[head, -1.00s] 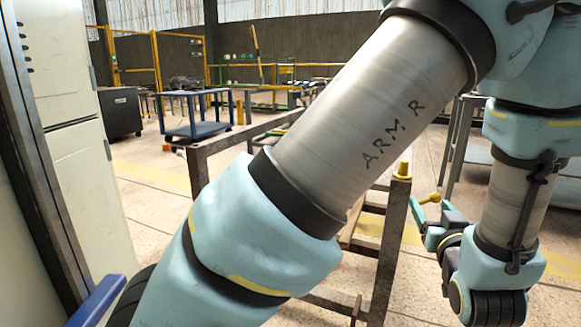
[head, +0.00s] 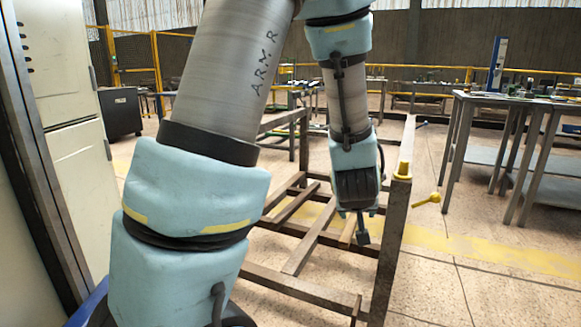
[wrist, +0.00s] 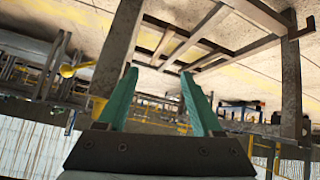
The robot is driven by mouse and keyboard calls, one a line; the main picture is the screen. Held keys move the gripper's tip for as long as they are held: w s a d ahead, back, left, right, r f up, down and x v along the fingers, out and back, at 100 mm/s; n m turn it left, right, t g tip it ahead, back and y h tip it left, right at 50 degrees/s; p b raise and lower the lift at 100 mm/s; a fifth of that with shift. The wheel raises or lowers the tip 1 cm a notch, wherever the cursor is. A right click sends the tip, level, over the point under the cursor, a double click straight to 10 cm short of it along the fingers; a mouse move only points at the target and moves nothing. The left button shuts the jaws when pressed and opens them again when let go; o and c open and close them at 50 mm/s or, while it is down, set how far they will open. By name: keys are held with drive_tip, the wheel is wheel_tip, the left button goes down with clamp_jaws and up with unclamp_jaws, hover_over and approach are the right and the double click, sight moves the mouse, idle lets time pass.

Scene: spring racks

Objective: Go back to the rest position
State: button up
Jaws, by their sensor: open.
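My gripper (wrist: 159,75) shows in the wrist view with its two green fingers spread apart and nothing between them. My upper arm and elbow cover the left middle of the head view.
A grey cabinet (head: 75,150) stands close on the left. Grey work tables (head: 520,105) with small items stand at the right. A black cabinet (head: 122,112) and yellow fencing (head: 155,62) are behind. The floor at lower right is clear.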

drive_tip(key=s+a+g+y, duration=0.1)
drive_tip(key=s+a+g, duration=0.35)
drive_tip(key=a, duration=0.65)
drive_tip(key=s+a+g+y, duration=0.25)
drive_tip(key=s+a, duration=0.25)
drive_tip(key=a, duration=0.7)
wheel_tip(320, 180, up, 26)
drive_tip(key=p, duration=2.6)
drive_tip(key=shift+s+d+h, duration=0.2)
drive_tip(key=shift+d+h, duration=0.05)
drive_tip(key=shift+h, duration=0.1)
